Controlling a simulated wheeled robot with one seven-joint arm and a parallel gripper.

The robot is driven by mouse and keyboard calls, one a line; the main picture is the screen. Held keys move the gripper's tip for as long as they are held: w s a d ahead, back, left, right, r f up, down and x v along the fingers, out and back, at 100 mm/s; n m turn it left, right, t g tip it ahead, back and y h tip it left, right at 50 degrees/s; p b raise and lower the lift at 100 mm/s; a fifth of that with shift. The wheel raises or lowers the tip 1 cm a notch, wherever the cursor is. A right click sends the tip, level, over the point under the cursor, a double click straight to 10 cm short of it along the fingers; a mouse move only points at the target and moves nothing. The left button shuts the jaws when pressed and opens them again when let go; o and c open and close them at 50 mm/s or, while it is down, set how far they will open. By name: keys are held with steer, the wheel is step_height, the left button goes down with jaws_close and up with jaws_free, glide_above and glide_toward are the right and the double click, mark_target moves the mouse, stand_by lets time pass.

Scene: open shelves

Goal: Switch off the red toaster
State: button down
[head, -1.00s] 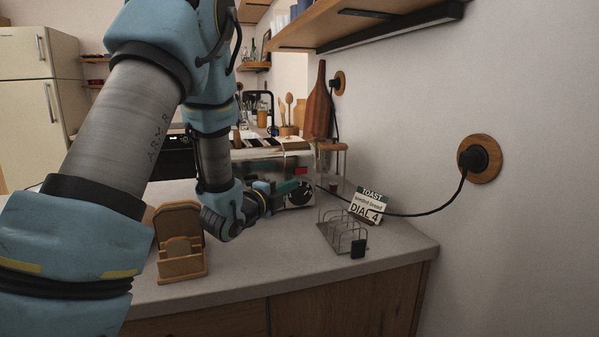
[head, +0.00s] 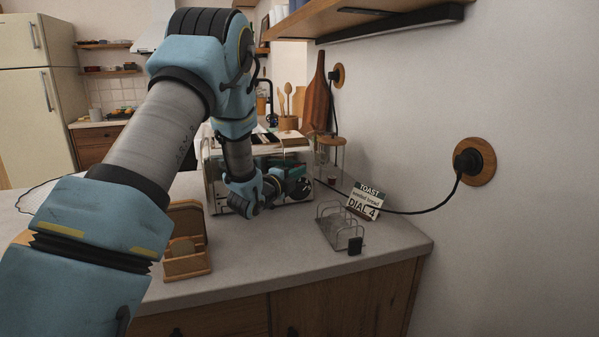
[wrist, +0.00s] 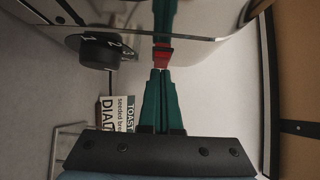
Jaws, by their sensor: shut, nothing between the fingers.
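The toaster (head: 212,175) stands at the back of the counter in the head view. Its body looks chrome rather than red. In the wrist view its shiny front (wrist: 205,45) carries a black dial (wrist: 97,52) with numbers and a small red lever (wrist: 162,56). My gripper (wrist: 160,72) has green fingers held together, with nothing between them. The fingertips are just at the red lever's lower end in the picture; I cannot tell whether they touch. Green reflections show in the chrome. In the head view my gripper (head: 292,178) is in front of the toaster and hides the lever.
A card reading TOAST, seeded bread, DIAL 4 (head: 366,199) stands right of the toaster. A wire rack (head: 340,228) and a wooden holder (head: 187,255) stand nearer. A cord runs to a wall plug (head: 470,161). The front counter between rack and holder is clear.

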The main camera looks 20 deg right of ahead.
steer(key=shift+d+f+t+b, duration=0.2)
steer(key=shift+t+b, duration=0.1)
steer(key=shift+b, duration=0.3)
steer(key=b, duration=0.2)
steer(key=n+t+y+b, duration=0.1)
steer(key=b, duration=0.1)
steer(key=shift+w+d+n, duration=0.15)
steer(key=shift+w+n, duration=0.1)
steer(key=shift+n, duration=0.05)
steer(key=shift+r, duration=0.25)
